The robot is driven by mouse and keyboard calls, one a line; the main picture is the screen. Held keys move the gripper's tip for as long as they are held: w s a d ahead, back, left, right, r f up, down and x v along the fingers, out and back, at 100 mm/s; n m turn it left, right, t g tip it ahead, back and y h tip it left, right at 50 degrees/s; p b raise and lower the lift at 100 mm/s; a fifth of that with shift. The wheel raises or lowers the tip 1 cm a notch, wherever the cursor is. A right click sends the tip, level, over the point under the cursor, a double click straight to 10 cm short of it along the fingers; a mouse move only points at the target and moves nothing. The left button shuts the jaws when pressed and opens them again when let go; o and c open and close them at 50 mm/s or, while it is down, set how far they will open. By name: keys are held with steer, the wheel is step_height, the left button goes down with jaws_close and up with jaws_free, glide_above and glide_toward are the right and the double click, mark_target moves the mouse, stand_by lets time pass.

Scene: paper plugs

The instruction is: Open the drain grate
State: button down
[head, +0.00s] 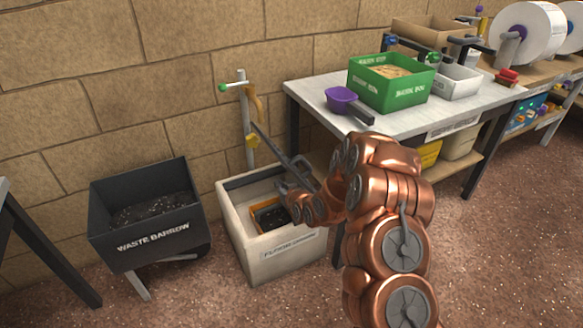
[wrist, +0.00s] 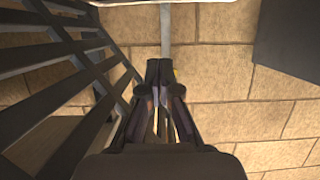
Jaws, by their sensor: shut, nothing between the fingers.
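The drain is a pale open-topped box (head: 275,258) by the wall, with a label on its front. The drain grate appears as a dark slanted bar (head: 268,139), seen nearly edge-on and standing tilted up above the box. In the wrist view its dark parallel slats (wrist: 62,72) fill the left side, close beside my fingers. My gripper (wrist: 158,70) is shut and empty, with the wall beyond its tips. In the head view my gripper is over the box, partly hidden by my wrist. I cannot tell whether it touches the grate.
An orange-rimmed dark tray (head: 262,216) is inside the box. A standpipe (head: 243,105) with a yellow fitting rises behind it. A waste barrow (head: 145,215) stands left. A workbench (head: 315,92) to the right holds a green box (head: 390,88) and a purple scoop (head: 342,98).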

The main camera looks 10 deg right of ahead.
steer(key=shift+w+d, duration=0.75)
steer(key=shift+d, duration=2.1)
steer(key=s+a+p, duration=0.1)
steer(key=a, duration=0.5)
steer(key=shift+s, duration=0.35)
steer(key=shift+s, duration=0.1)
steer(key=v, duration=1)
steer(key=s+d+r+g+h+p, duration=0.1)
steer(key=s+r+g+p, duration=0.2)
steer(key=s+r+p, duration=0.35)
steer(key=s+d+r+g+h+p, duration=0.15)
steer(key=s+r+p, duration=0.25)
steer(key=r+p, duration=0.55)
steer(key=s+r+g+p, duration=0.4)
steer(key=s+r, duration=0.2)
steer(key=r, duration=0.5)
steer(key=s+r+m+g+h+p, duration=0.1)
steer(key=s+r+m+g+p, duration=0.2)
steer(key=s+r+p, duration=1.4)
steer(key=s+r+g, duration=0.4)
steer(key=s+r, duration=0.8)
steer(key=shift+s+d, duration=0.2)
steer(key=shift+s, duration=0.1)
